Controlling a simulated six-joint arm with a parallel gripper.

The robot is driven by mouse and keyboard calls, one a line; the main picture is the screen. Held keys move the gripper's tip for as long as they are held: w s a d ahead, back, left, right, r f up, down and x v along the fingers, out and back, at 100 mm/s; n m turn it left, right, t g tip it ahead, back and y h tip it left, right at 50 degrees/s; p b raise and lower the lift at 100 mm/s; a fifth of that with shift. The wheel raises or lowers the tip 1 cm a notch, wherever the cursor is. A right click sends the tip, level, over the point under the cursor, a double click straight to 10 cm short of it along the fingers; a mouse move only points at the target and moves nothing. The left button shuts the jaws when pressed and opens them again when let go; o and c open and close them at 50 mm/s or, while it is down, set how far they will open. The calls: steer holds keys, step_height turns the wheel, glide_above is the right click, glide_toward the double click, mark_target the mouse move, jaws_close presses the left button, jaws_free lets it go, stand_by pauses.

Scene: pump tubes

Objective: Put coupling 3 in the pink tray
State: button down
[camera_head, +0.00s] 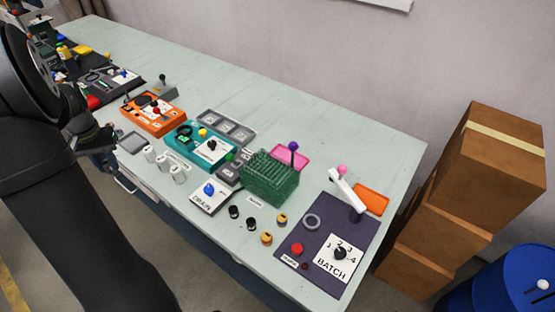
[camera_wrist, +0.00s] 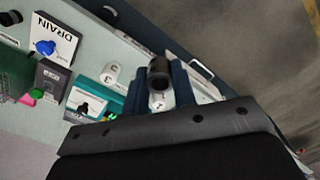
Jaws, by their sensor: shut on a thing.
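My gripper (camera_wrist: 162,92) is shut on a black, hollow-ended cylindrical coupling (camera_wrist: 160,72), held between its two dark blue fingers in the wrist view. I cannot read a number on it. In the head view my gripper (camera_head: 104,160) is at the left, over the table's front edge; the coupling in it cannot be made out there. The pink tray (camera_head: 296,156) lies flat at the back of the table, partly hidden by the green rack (camera_head: 271,178). The part of it that shows is empty.
Black couplings (camera_head: 234,211), yellow couplings (camera_head: 282,218) and white couplings (camera_head: 162,161) stand along the front. A purple-knobbed lever (camera_head: 293,147) rises near the pink tray. An orange tray (camera_head: 371,198) and white lever (camera_head: 345,188) are farther right. Boxes (camera_head: 498,160) stand beyond the table.

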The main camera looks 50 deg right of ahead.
steer(key=s+d+f+m, duration=0.15)
steer(key=s+d, duration=0.25)
steer(key=d, duration=0.5)
steer(key=s+d+f+m, duration=0.1)
steer(key=s+d+m, duration=0.25)
steer(key=d, duration=0.55)
steer(key=s+d+f+m, duration=0.1)
steer(key=s+d, duration=0.3)
steer(key=d, duration=0.5)
steer(key=s+d+f+m, duration=0.1)
steer(key=s+d+m, duration=0.1)
steer(key=s+d, duration=0.55)
steer(key=s+d+f+m, duration=0.1)
steer(key=s+d+m, duration=0.25)
steer(key=s, duration=0.75)
steer(key=s+d+f+m, duration=0.1)
steer(key=s+d+m, duration=0.1)
steer(key=s+d, duration=0.65)
glide_above(288, 159)
step_height(288, 159, down, 6)
steer(key=shift+a+f, duration=0.1)
steer(key=shift+f, duration=2.1)
steer(key=shift+f, duration=0.1)
